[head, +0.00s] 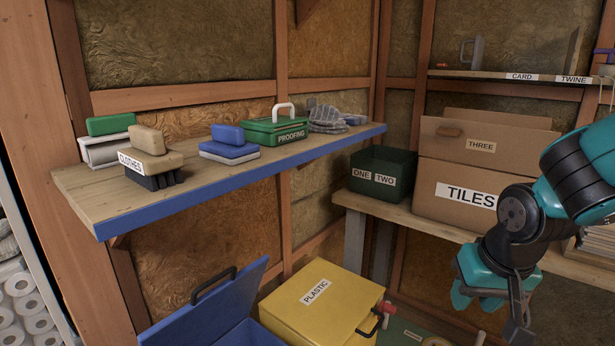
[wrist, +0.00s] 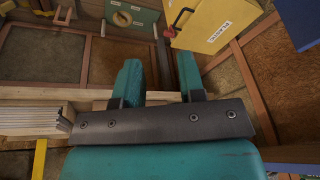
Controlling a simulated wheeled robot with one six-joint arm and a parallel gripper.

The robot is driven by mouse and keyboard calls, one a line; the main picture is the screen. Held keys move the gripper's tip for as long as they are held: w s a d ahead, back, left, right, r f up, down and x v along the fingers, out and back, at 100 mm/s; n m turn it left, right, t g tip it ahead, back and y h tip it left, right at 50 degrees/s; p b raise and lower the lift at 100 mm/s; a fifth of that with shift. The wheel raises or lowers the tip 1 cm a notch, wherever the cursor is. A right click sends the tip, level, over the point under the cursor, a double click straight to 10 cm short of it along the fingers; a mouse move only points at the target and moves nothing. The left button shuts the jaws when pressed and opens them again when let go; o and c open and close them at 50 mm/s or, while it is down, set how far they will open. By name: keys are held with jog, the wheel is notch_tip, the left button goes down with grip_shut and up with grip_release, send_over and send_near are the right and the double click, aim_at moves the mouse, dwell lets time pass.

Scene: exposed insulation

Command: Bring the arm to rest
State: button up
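My arm is bent at the right side of the head view, teal and black. My gripper (head: 478,288) hangs low there, in front of the shelf with the cardboard boxes. In the wrist view my gripper (wrist: 160,65) shows two teal fingers standing apart, with nothing held between them. Beyond the fingers are the floor and wooden framing. I see no contact between the fingers and anything else.
A yellow PLASTIC box (head: 318,302) and an open blue bin (head: 215,318) stand low, left of my gripper. A cardboard TILES box (head: 462,193) and dark green bin (head: 382,175) sit on the right shelf. A blue-edged shelf (head: 215,192) holds brushes and a PROOFING case (head: 275,131).

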jog(key=s+d+n, duration=0.1)
jog(key=s+d, duration=0.3)
jog(key=s, duration=0.1)
jog(key=s+a+r+n+g+y+p, duration=0.1)
jog(key=s+a+r+n+p, duration=0.2)
jog(key=a+r, duration=0.4)
jog(key=s+a+r+n+g+y+p, duration=0.2)
jog(key=s+a+r+n+p, duration=0.2)
jog(key=s+a+r+p, duration=0.2)
notch_tip(320, 180, up, 4)
jog(key=shift+s+a+f+y, duration=0.3)
jog(key=shift+s+a, duration=0.5)
jog(key=shift+s, duration=0.3)
